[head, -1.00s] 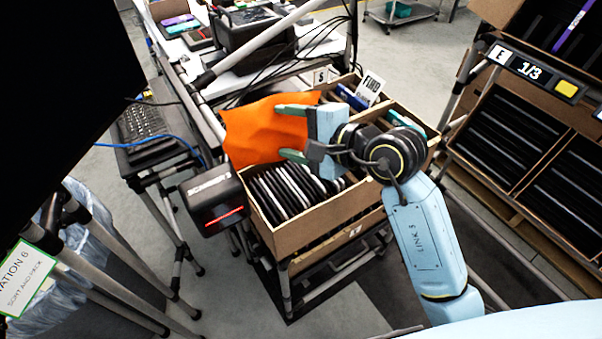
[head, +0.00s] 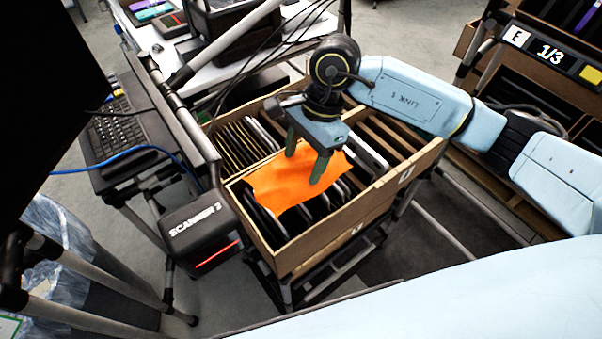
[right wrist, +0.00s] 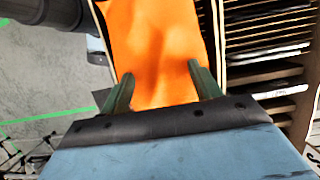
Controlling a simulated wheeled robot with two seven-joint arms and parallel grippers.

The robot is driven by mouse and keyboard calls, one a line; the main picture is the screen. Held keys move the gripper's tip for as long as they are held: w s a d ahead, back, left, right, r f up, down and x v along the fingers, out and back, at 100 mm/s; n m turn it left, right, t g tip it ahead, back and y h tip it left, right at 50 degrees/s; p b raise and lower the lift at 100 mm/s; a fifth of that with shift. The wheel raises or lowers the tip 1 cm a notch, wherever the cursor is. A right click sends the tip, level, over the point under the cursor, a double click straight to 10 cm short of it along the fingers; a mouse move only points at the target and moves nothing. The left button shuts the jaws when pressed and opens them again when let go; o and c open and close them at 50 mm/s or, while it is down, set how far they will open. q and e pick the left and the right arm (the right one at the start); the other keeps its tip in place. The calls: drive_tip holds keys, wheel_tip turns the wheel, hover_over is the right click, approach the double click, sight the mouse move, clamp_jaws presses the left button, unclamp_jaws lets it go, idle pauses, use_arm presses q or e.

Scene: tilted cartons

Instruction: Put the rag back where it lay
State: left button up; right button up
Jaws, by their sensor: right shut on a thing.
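The orange rag (head: 280,186) is spread over the near part of the carton (head: 312,252), above upright dark slabs. In the head view I cannot tell whether it rests on them or hangs just above. My right gripper (head: 303,166) points down from above and is shut on the rag. In the right wrist view the rag (right wrist: 160,45) fills the space between the two green fingers (right wrist: 161,88) and runs on past them. My left gripper is not in view.
Upright slabs (head: 232,145) fill the far left compartment. A keyboard (head: 115,128) is on a stand at left.

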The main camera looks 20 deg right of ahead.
sight(303, 176)
wheel_tip(303, 176, down, 6)
drive_tip(key=shift+f, duration=0.1)
drive_tip(key=o, duration=0.9)
drive_tip(key=v, duration=1.2)
